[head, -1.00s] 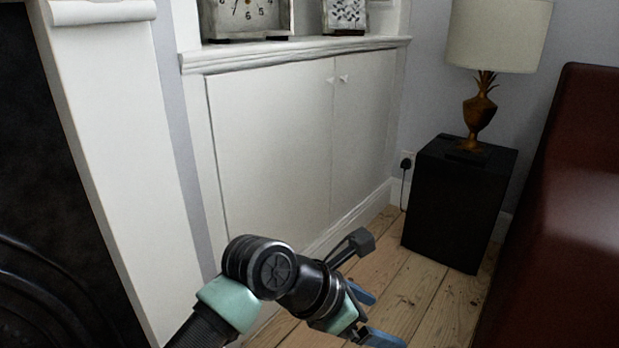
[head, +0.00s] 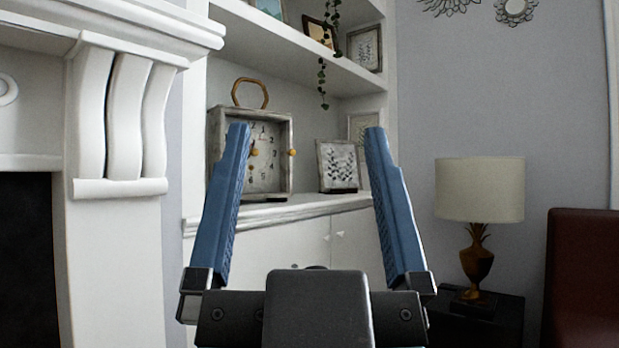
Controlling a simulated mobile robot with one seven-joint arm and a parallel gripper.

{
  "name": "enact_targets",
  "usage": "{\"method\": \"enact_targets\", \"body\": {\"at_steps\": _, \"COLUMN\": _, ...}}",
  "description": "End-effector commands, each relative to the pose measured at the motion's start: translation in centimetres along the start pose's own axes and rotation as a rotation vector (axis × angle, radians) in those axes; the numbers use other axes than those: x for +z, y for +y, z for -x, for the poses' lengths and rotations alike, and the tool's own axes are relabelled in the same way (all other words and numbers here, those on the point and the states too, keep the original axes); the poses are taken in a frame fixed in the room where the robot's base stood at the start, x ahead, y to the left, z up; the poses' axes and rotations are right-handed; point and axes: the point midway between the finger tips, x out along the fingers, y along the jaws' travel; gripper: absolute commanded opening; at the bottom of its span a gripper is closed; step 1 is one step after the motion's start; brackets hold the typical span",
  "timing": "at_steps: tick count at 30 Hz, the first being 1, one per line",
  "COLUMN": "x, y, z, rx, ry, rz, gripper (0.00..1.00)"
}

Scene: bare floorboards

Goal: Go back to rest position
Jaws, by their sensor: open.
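My gripper (head: 308,150) is in the middle of the head view, its two blue fingers pointing up and spread wide apart. It is open, and nothing is between the fingers but the background shelf. The dark wrist and palm fill the bottom middle of the view. The rest of my arm is hidden behind or below them.
A white fireplace surround (head: 115,240) stands at the left. A clock (head: 270,175) and picture frames sit on the white cabinet (head: 285,250) behind the gripper. A lamp (head: 478,190) stands on a black side table (head: 508,318) beside a dark red seat (head: 582,270).

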Motion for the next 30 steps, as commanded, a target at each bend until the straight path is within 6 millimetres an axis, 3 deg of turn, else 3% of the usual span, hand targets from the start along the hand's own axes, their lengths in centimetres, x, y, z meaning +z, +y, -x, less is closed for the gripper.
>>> {"method": "enact_targets", "body": {"at_steps": 12, "x": 0.8, "y": 0.1, "z": 0.5, "rx": 0.013, "ry": -0.049, "rz": 0.061, "gripper": 0.91}}
{"method": "enact_targets", "body": {"at_steps": 17, "x": -0.3, "y": 0.0, "z": -0.7, "rx": 0.013, "ry": -0.048, "rz": 0.060, "gripper": 0.91}}
{"method": "enact_targets", "body": {"at_steps": 23, "x": -3.5, "y": -0.1, "z": -4.4, "rx": 0.012, "ry": -0.047, "rz": 0.059, "gripper": 0.91}}
{"method": "enact_targets", "body": {"at_steps": 30, "x": -8.5, "y": -0.3, "z": -10.2, "rx": 0.012, "ry": -0.047, "rz": 0.058, "gripper": 0.91}}
